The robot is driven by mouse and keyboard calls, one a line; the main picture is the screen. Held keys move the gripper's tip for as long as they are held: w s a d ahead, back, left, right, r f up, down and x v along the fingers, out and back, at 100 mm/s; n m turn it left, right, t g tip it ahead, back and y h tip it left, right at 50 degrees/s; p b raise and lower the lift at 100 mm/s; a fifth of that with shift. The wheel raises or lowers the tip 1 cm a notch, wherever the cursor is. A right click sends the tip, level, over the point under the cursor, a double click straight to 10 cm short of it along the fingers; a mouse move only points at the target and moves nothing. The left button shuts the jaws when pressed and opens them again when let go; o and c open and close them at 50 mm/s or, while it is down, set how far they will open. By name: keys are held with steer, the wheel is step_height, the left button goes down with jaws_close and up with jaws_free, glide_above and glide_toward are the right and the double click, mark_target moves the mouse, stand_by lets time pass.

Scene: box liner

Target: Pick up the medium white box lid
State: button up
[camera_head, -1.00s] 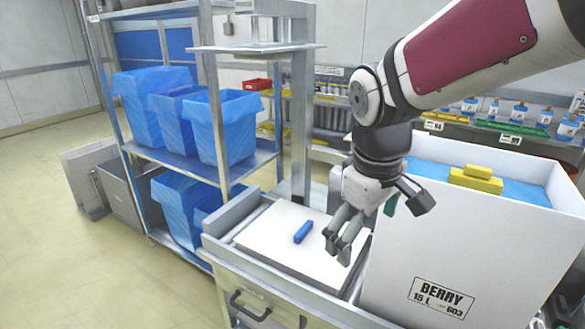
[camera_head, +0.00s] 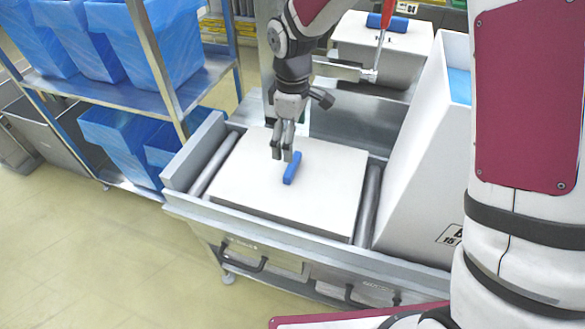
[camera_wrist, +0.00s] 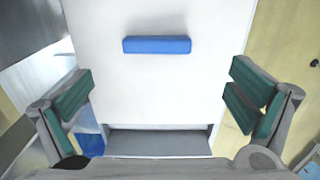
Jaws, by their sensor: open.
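The white box lid (camera_head: 250,185) is a flat white slab with a blue bar handle (camera_head: 292,168) on its top. It lies on the metal roller bench left of the tall white box. My gripper (camera_head: 283,155) is above the lid, just behind the handle, with its fingers pointing down. In the wrist view the lid (camera_wrist: 155,90) fills the middle and its blue handle (camera_wrist: 157,45) lies ahead of my open gripper (camera_wrist: 160,95), crosswise between the finger directions. Nothing is between the fingers. I cannot tell the exact height of the fingertips above the lid.
A tall white box (camera_head: 425,160) stands close on the right. Behind is another white box (camera_head: 380,45) with a blue handle on top. A metal shelf (camera_head: 110,88) with blue-lined bins stands at the left. Rollers (camera_head: 368,205) flank the lid.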

mark_target(293, 164)
step_height(293, 164, down, 5)
steer(key=shift+f, duration=0.1)
steer(key=f, duration=0.5)
steer(key=shift+w, duration=0.2)
steer(key=shift+r, duration=0.1)
steer(key=c, duration=1.2)
